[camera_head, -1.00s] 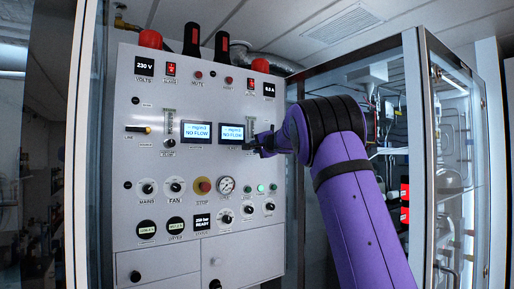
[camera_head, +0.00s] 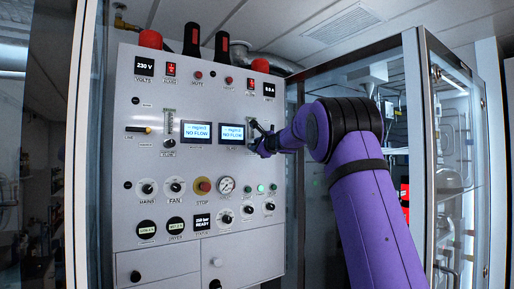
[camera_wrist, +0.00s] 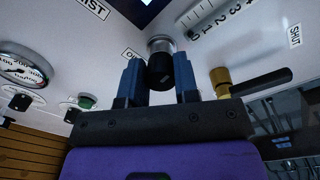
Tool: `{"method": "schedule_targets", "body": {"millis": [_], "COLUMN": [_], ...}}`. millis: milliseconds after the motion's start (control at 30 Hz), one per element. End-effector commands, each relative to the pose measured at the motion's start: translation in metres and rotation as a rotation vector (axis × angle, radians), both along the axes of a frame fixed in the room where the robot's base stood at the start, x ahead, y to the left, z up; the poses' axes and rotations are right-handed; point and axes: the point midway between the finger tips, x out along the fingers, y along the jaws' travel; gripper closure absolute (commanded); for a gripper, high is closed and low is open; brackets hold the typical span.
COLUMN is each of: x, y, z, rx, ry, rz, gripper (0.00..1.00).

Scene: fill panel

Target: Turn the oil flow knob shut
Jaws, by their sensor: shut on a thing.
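The oil flow knob (camera_wrist: 160,72) is a black cylinder on a silver collar, mounted on the white panel. In the wrist view it sits between the two blue fingers of my gripper (camera_wrist: 160,82), which is shut on it. A label beginning with "O" (camera_wrist: 129,54) is beside it, partly hidden by a finger. In the head view my gripper (camera_head: 258,142) is at the panel, just right of the right-hand "NO FLOW" display (camera_head: 231,133). The knob itself is hard to make out there behind the gripper.
A brass valve with a black lever (camera_wrist: 262,86) stands close right of my gripper, near a "SHUT" label (camera_wrist: 294,36). A numbered flow scale (camera_wrist: 210,18) is above the knob. A gauge (camera_wrist: 24,66) and a green button (camera_wrist: 87,101) are at left.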

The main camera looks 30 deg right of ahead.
Motion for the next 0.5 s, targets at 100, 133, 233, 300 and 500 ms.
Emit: {"method": "schedule_targets", "body": {"millis": [100, 133, 233, 300, 500], "x": [-0.0004, -0.0003, -0.0002, -0.0002, -0.0003], "y": [-0.0006, -0.0004, -0.0001, -0.0003, -0.0006], "z": [0.0006, 0.0006, 0.0005, 0.0005, 0.0005], "rx": [0.069, 0.086, 0.129, 0.153, 0.191], "ry": [-0.001, -0.001, -0.001, -0.001, -0.001], "rz": [-0.001, 0.0, 0.0, -0.001, -0.001], "gripper": [0.95, 0.95, 0.95, 0.95, 0.95]}}
